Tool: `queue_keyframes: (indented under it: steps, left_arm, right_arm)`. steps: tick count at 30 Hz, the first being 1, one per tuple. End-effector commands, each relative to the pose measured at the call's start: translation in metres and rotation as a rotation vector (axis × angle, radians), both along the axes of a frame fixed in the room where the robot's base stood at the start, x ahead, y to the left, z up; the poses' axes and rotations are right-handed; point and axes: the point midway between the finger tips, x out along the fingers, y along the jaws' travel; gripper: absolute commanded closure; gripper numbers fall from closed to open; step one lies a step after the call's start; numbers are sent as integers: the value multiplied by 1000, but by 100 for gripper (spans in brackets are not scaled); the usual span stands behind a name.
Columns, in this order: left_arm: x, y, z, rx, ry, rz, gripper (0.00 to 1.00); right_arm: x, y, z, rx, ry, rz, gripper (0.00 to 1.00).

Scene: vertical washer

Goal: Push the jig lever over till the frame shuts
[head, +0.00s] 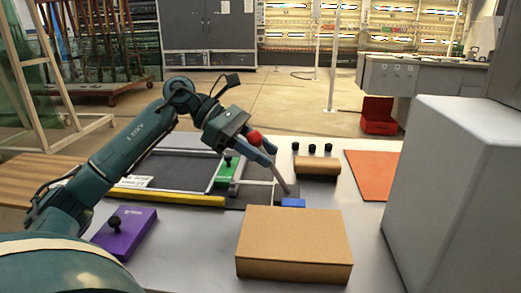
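The jig lever (279,177) is a grey rod with a red ball knob (254,138), tilted with its top to the left. Its foot is near a blue block (293,203) on the table. My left gripper (264,154) is at the lever's upper end, its fingers on either side of the rod just below the knob. Whether they grip it cannot be told. The jig frame (170,197) is a silver frame around a dark panel (175,171), lying flat left of the lever. My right gripper is not in view.
A cardboard box (293,246) stands in front of the lever. A green block (227,171), a purple block (125,232) and a tan block with black knobs (316,166) are around the jig. An orange mat (368,173) and a big grey casing (445,190) are at the right.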

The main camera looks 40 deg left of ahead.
Motion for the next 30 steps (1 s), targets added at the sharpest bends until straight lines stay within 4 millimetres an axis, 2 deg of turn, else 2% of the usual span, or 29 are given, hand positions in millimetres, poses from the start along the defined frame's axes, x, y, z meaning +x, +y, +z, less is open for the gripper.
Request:
queue_keyframes:
  steps: [5,15,21,30]
  left_arm:
    - [-4,11,7,1,-1,3,65]
    - [-26,70,44,1,-1,5,65]
    - [-37,96,61,0,0,2,65]
    - [-42,107,66,0,0,-1,65]
  right_arm:
    - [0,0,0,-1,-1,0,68]
    - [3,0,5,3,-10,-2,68]
    - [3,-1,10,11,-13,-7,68]
    - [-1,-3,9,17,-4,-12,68]
